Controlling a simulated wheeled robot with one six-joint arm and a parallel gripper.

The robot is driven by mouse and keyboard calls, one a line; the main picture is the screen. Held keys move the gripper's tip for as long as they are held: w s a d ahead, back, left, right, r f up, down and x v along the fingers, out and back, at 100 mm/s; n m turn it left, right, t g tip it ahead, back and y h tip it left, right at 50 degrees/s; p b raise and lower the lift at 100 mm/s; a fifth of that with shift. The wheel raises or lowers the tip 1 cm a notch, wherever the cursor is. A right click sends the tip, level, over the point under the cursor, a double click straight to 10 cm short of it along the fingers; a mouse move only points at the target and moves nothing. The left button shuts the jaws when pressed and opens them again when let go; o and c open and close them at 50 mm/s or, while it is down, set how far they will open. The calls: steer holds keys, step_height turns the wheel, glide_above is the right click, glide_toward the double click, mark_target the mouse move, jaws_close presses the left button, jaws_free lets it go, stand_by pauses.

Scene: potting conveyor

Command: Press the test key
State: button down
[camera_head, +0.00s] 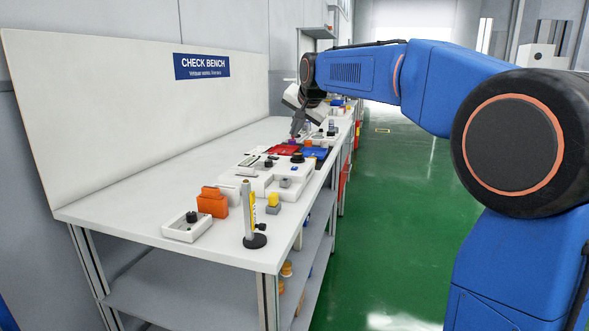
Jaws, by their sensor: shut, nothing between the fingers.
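My gripper (296,132) is at the end of my blue arm, pointing down over the far part of the white bench (140,200). Its fingers look closed, with nothing visible between them. I cannot make out which part is the test key. The area right under the gripper is small and partly hidden.
A blue tray (315,153) lies right of the red one. Nearer stand an orange block (212,205), a white box with a black knob (187,228), an upright post (248,210) and a yellow-topped grey block (273,204). The bench's left side is clear. A tall back panel (120,110) borders it.

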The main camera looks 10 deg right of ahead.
mark_target(296, 169)
steer(key=shift+f, duration=0.1)
steer(key=shift+f, duration=4.3)
steer(key=shift+f, duration=0.8)
steer(key=shift+r, duration=0.8)
steer(key=shift+r, duration=2.5)
